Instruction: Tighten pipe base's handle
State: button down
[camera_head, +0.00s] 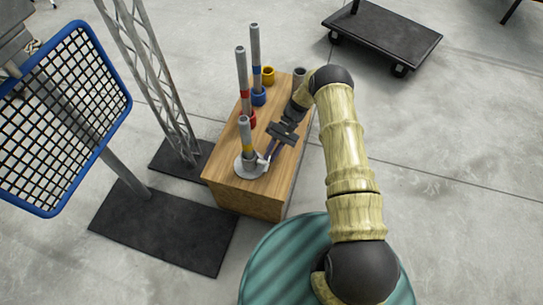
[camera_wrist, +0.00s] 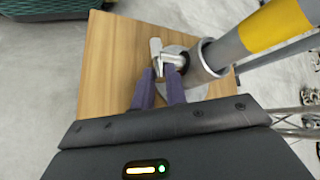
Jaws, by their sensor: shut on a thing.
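The pipe base (camera_head: 247,170) is a light grey disc with a collar at the near end of the wooden box top. A grey pipe with a yellow band (camera_head: 245,130) stands in it; this pipe (camera_wrist: 262,32) fills the upper right of the wrist view. The base's collar (camera_wrist: 207,61) and its silvery handle (camera_wrist: 157,47) show in the wrist view. My gripper (camera_head: 269,154) reaches in from the right of the base. Its two purple fingers (camera_wrist: 161,74) are shut on the handle at the side of the collar. The fingertips partly cover the handle.
On the wooden box (camera_head: 279,140), farther back, stand a red-banded pipe (camera_head: 242,75), a blue-banded pipe (camera_head: 256,55), a yellow base (camera_head: 268,75) and a grey cup-like base (camera_head: 299,74). A lattice tower (camera_head: 160,85) and a blue-framed mesh panel (camera_head: 65,120) stand left.

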jog(key=shift+s+a+f, duration=0.15)
jog(key=shift+s+a, duration=0.1)
jog(key=shift+a, duration=0.05)
jog(key=c, duration=1.4)
grip_release()
jog(key=shift+d, duration=0.1)
jog(key=b+v, duration=0.1)
jog(key=v, duration=1.6)
jog(key=shift+w+d, duration=0.1)
jog(key=shift+w, duration=0.25)
